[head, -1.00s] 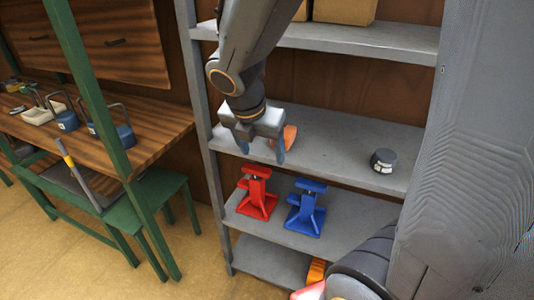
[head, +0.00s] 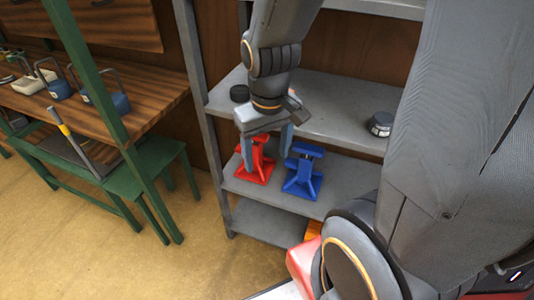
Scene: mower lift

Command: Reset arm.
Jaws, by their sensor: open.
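My gripper (head: 268,145) hangs from my arm in the upper middle of the head view, fingers pointing down. It is open, with nothing seen between its fingers. In the picture it overlaps the front edge of the middle shelf. Behind and below it, a red jack stand (head: 257,168) and a blue jack stand (head: 302,178) stand upright on the lower shelf. The gripper's fingers cover part of the red one's top; I cannot tell any contact.
A wooden workbench (head: 150,95) with padlock-shaped blue items and a green stool (head: 145,170) stand left. The floor (head: 90,240) in front is clear.

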